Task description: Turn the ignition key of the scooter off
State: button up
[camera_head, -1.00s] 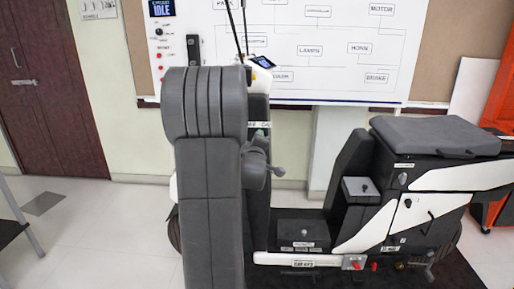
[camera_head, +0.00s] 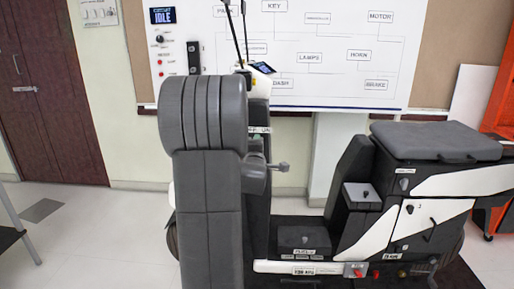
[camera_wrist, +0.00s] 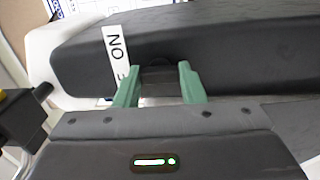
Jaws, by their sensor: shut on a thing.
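The scooter (camera_head: 428,213) is black and white and stands side-on, its seat to the right. My arm covers much of its front column in the head view. My gripper (camera_wrist: 158,80) has its two green fingers against the dark front panel (camera_wrist: 225,50) of the scooter in the wrist view. It is shut on a small dark piece between the fingertips, apparently the ignition key (camera_wrist: 157,70), mostly hidden. In the head view my gripper (camera_head: 257,144) is mostly hidden behind my arm.
A whiteboard (camera_head: 415,45) with labelled boxes hangs behind the scooter. A display (camera_head: 162,14) on its left reads "IDLE". A dark door (camera_head: 50,110) is at the left, and orange equipment (camera_head: 489,215) stands at the right. Floor at the left is mostly clear.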

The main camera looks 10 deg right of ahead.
jog(key=o, duration=1)
jog(key=shift+s, duration=0.1)
jog(key=b+v, duration=0.1)
jog(key=v, duration=1.2)
jog(key=shift+s+a, duration=0.15)
jog(key=shift+s, duration=0.15)
jog(key=shift+w, duration=0.1)
jog(key=p+x, duration=0.1)
jog(key=x, duration=1.2)
jog(key=shift+w, duration=0.3)
jog(key=shift+s, duration=0.1)
